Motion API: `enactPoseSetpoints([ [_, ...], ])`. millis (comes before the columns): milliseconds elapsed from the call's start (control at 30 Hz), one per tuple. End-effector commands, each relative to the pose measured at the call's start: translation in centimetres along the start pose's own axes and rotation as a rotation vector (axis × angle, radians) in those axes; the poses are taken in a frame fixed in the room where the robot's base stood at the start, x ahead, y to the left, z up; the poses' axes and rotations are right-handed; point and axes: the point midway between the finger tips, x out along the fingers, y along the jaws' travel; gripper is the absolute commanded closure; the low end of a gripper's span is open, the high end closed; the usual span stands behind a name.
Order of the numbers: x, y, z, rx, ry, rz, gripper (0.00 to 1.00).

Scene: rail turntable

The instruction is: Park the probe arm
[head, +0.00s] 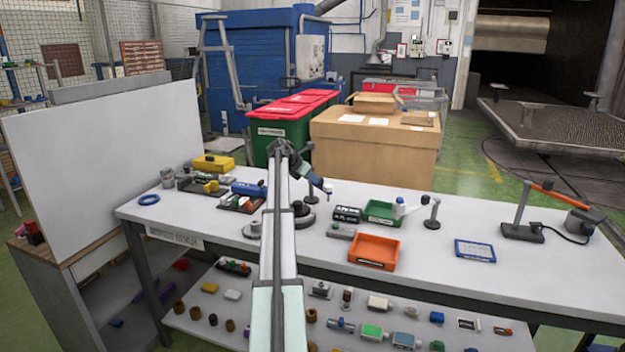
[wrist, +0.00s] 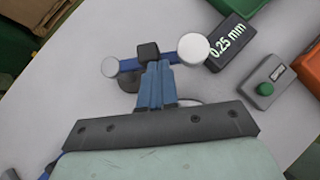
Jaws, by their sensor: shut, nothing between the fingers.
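A blue bar with a pale round cap at each end, likely the probe arm (wrist: 128,66), shows in the wrist view. The larger white cap (wrist: 193,47) is at its right end, and a black block (wrist: 148,50) sits at its middle. A dark round base lies below it. My gripper (wrist: 157,66) is shut with nothing held, its blue fingers close to the bar's middle and overlapping it in view; I cannot tell whether they touch. In the head view my gripper (head: 322,184) is above the bench beside a small white cap (head: 329,187); the bar is mostly hidden there.
A black box marked 0.25 mm (wrist: 230,42) and a grey box with a green button (wrist: 265,92) are to the right. A green tray (head: 382,221), an orange tray (head: 373,262) and a short post (head: 433,212) stand farther right.

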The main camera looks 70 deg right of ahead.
Motion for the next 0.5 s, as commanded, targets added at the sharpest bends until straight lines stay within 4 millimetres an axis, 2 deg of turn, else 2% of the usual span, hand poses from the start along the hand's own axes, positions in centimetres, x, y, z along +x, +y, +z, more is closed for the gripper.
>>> enactPoseSetpoints([
  [500,0.56,-0.53,0.54,-0.071,0.000,0.072,1.00],
])
